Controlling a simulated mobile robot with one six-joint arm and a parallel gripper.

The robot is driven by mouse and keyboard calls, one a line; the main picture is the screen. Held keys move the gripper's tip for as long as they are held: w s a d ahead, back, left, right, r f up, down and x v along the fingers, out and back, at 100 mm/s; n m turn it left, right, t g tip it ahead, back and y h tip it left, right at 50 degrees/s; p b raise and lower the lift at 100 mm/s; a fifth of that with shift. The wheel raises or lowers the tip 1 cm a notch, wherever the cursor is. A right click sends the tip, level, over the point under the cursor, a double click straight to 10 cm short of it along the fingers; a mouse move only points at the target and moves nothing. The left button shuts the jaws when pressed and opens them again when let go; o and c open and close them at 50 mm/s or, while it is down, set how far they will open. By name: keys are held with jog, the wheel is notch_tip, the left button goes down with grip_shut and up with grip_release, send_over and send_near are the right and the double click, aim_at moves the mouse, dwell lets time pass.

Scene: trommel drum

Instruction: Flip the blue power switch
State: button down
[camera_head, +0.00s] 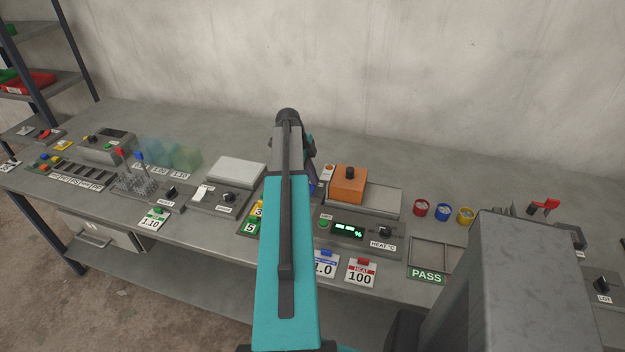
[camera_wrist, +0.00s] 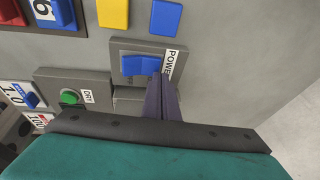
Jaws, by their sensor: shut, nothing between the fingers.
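The blue power switch (camera_wrist: 140,65) is a rocker on a grey plate labelled POWER (camera_wrist: 170,65) in the wrist view. My gripper (camera_wrist: 165,78) is shut and empty, with its dark fingertips at the right end of the blue rocker, over the edge of the label. I cannot tell whether the tips touch the switch or hover just above it. In the head view, my arm covers the middle of the bench, and only a sliver of my gripper (camera_head: 312,183) shows beside it. I cannot make out the blue switch there.
A green button (camera_wrist: 69,97) on a grey box labelled DRY sits left of the switch. A yellow block (camera_wrist: 113,13) and a blue block (camera_wrist: 165,17) lie close above it. An orange block (camera_head: 348,185) stands on the machine right of my arm. The wall runs behind the bench.

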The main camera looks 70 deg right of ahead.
jog(key=shift+p, duration=0.3)
jog(key=shift+a, duration=0.15)
jog(key=shift+a+r, duration=0.3)
jog(key=shift+a, duration=0.3)
jog(key=shift+r+p, duration=0.85)
jog(key=shift+r, duration=1)
jog(key=shift+w+d+r+b, duration=0.15)
jog(key=shift+r+b, duration=0.05)
jog(key=shift+r, duration=0.3)
jog(key=shift+w+d+r+b, duration=0.1)
jog(key=shift+r+b, duration=0.1)
jog(key=shift+r, duration=0.3)
notch_tip(320, 180, up, 8)
jog(key=b, duration=0.2)
send_over(311, 187)
jog(key=w+d, duration=0.2)
jog(key=w, duration=0.1)
jog(key=shift+s+f, duration=0.15)
jog(key=shift+s, duration=0.05)
